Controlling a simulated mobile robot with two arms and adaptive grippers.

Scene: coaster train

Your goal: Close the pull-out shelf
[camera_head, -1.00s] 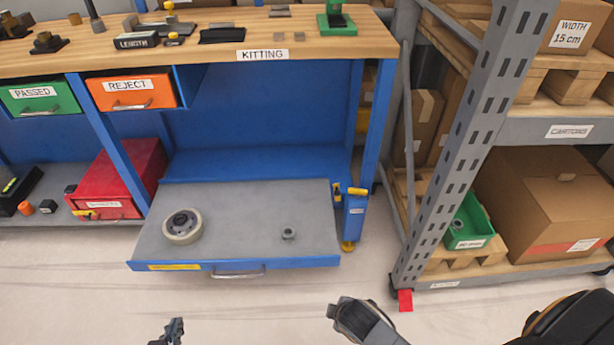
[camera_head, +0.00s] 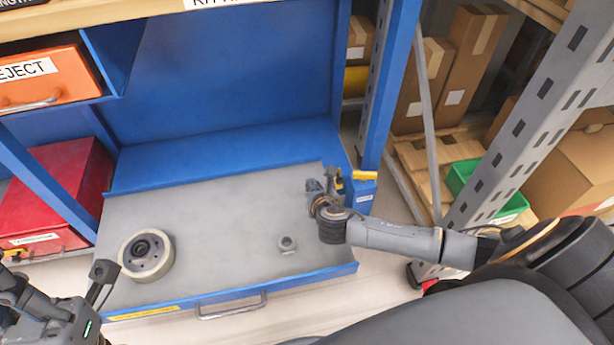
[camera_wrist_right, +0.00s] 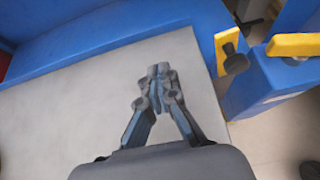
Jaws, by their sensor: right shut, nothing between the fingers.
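The pull-out shelf (camera_head: 215,215) is a grey tray with a blue front edge and a metal handle (camera_head: 232,306). It stands pulled out from under the blue workbench, and its grey surface also shows in the right wrist view (camera_wrist_right: 60,110). My right gripper (camera_head: 314,187) is over the shelf's right side, beside the yellow latch (camera_head: 364,175). Its fingers are together and empty in the right wrist view (camera_wrist_right: 158,72); contact with the shelf cannot be told. My left arm shows at the lower left, with its gripper's jaw state unclear.
An orange REJECT drawer (camera_head: 45,80) is above. A rack upright (camera_head: 535,110) and cartons stand to the right.

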